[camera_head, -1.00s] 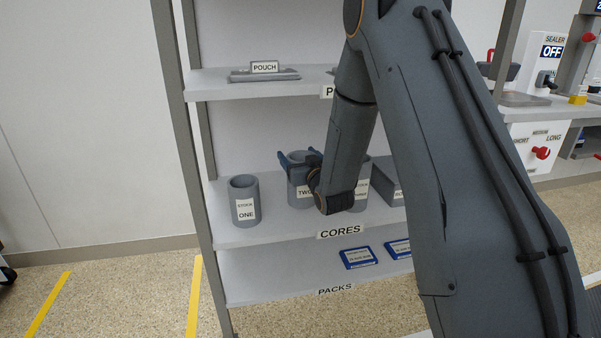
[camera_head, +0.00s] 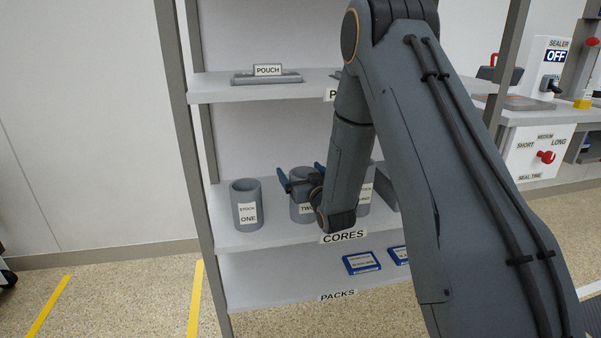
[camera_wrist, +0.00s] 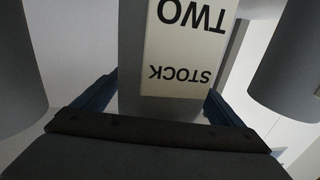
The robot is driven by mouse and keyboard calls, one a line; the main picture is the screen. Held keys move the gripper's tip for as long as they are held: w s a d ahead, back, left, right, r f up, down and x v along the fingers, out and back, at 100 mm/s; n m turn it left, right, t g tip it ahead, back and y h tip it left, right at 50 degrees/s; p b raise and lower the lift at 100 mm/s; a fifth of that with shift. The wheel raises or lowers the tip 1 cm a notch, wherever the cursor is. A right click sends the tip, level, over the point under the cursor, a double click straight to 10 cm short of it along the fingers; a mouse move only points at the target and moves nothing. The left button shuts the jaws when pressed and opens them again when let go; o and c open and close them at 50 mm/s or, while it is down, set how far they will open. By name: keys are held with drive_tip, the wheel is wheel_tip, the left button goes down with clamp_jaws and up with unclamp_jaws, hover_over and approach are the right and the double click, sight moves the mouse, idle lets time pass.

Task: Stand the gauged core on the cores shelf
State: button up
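The grey core labelled STOCK TWO (camera_head: 300,207) stands upright on the cores shelf (camera_head: 262,238), between its neighbours. It fills the middle of the wrist view, with its label upside down (camera_wrist: 185,45). My gripper (camera_head: 300,175) is in front of this core. Its blue fingers are spread, one to each side of the core, with the tips near its sides in the wrist view (camera_wrist: 165,90). My wrist hides part of the core. Core STOCK ONE (camera_head: 246,207) stands to the left. Another core (camera_head: 364,192) stands to the right, partly behind my arm.
The upper shelf (camera_head: 215,92) carries a POUCH holder (camera_head: 267,75). Blue packs (camera_head: 361,262) lie on the PACKS shelf below. A rack post (camera_head: 190,150) stands at left. Shelf room is clear between core ONE and core TWO. A sealer bench (camera_head: 540,118) is at right.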

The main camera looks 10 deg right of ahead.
drive_tip(key=shift+r, duration=0.25)
drive_tip(key=s+d+p, duration=0.1)
drive_tip(key=s+p, duration=0.1)
drive_tip(key=s, duration=1)
drive_tip(key=shift+d, duration=0.3)
drive_tip(key=shift+f, duration=0.1)
